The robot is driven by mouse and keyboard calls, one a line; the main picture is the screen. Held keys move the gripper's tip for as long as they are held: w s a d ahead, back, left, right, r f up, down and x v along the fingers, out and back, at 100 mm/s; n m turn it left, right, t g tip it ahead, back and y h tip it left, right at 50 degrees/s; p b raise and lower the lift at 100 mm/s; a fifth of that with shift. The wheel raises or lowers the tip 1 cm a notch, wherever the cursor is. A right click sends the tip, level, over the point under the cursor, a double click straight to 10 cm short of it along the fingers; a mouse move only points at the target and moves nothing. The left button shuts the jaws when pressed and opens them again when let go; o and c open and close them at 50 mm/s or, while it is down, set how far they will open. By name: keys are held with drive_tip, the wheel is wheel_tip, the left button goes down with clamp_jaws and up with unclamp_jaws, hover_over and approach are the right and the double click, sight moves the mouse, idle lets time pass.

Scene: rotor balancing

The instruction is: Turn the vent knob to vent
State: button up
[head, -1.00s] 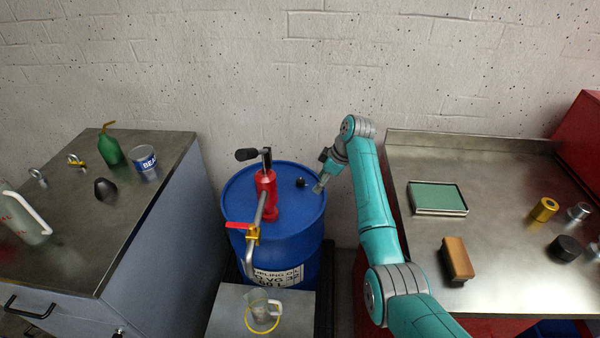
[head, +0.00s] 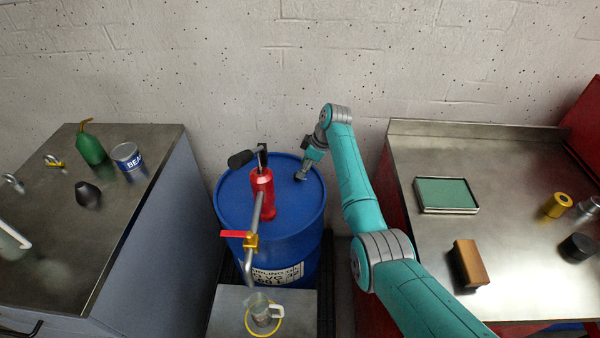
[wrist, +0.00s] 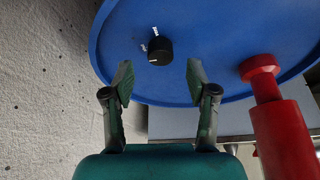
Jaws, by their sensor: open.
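The vent knob (wrist: 160,51) is a small black round knob on top of the blue drum (head: 285,228). In the wrist view, small white lettering stands beside it at its upper left, too small to read, and a pale pointer mark shows on the knob. My gripper (wrist: 160,82) is open, its two fingertips apart on either side of the knob's line and short of it, with nothing between them. In the head view my gripper (head: 301,177) is over the drum top's right part and hides the knob.
A red hand pump (head: 262,182) stands on the drum left of my gripper, its spout reaching forward over a clear jug (head: 262,311). A grey cabinet (head: 150,215) is at left, a steel bench (head: 425,255) at right. The wall is close behind.

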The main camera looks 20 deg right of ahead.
drive_tip(key=shift+x, duration=1.85)
clamp_jaws()
